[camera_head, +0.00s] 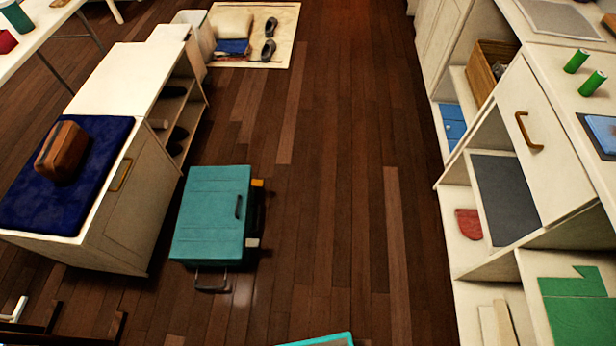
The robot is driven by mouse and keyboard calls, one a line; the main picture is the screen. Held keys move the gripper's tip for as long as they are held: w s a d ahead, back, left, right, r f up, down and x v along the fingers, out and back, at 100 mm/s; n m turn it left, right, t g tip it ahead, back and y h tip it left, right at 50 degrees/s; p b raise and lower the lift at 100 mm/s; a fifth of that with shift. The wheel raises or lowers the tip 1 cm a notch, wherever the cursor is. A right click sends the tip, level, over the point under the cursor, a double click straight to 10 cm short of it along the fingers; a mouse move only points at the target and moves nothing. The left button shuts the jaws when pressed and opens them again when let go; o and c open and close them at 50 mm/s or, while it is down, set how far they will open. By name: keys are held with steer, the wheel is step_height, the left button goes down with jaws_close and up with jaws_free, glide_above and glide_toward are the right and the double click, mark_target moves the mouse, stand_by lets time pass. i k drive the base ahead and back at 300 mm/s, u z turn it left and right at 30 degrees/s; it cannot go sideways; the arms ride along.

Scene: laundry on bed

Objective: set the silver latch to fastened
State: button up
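A teal suitcase (208,215) lies flat on the floor, left of centre, with its lid down. A dark handle (238,207) is on its top near the right side, and another handle (212,288) sticks out at its near end. A small pale grey piece (253,242), possibly the silver latch, is at its right side near the front. An orange piece (257,183) is at the same side farther back. Both are too small to tell whether they are fastened. My gripper is not in view.
A cabinet with a navy cushion (100,130) and a brown bag (61,151) stands left of the suitcase. White shelving (565,85) with a drawer lines the right. Dark wooden floor between is clear. A teal-edged thing (325,340) shows at the bottom edge.

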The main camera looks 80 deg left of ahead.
mark_target(249, 243)
steer(key=u, duration=3.35)
